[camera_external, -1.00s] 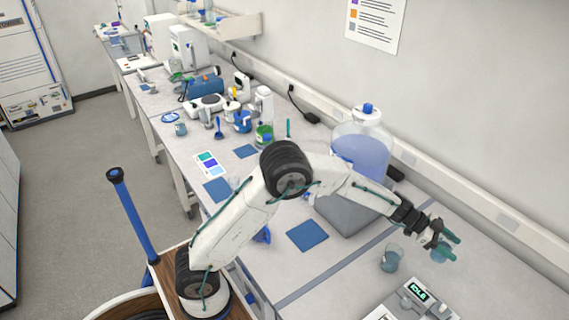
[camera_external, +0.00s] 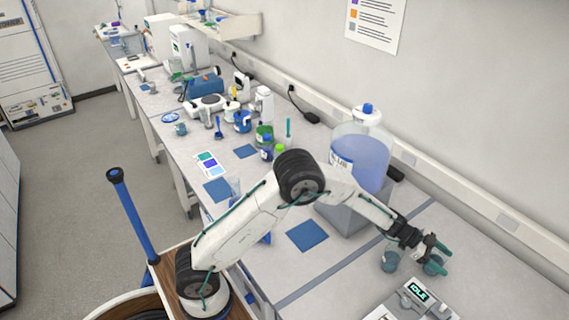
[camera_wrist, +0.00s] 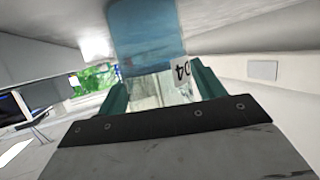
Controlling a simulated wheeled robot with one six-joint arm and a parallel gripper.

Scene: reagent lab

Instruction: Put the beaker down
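My gripper (camera_external: 444,258) has teal fingers on either side of a small blue-tinted glass beaker (camera_external: 433,266). The gripper appears shut on it, low over the right part of the bench. In the wrist view the clear beaker (camera_wrist: 160,90) shows between the two fingers. I cannot tell whether its base touches the bench. A second, similar beaker (camera_external: 390,262) stands on the bench just left of the held one, partly behind my wrist.
A balance (camera_external: 415,300) with a lit display stands in front. A large blue-filled carboy (camera_external: 362,160) stands on a grey block behind my arm. A blue mat (camera_external: 307,235) lies to the left. The bench (camera_external: 500,290) to the right is clear.

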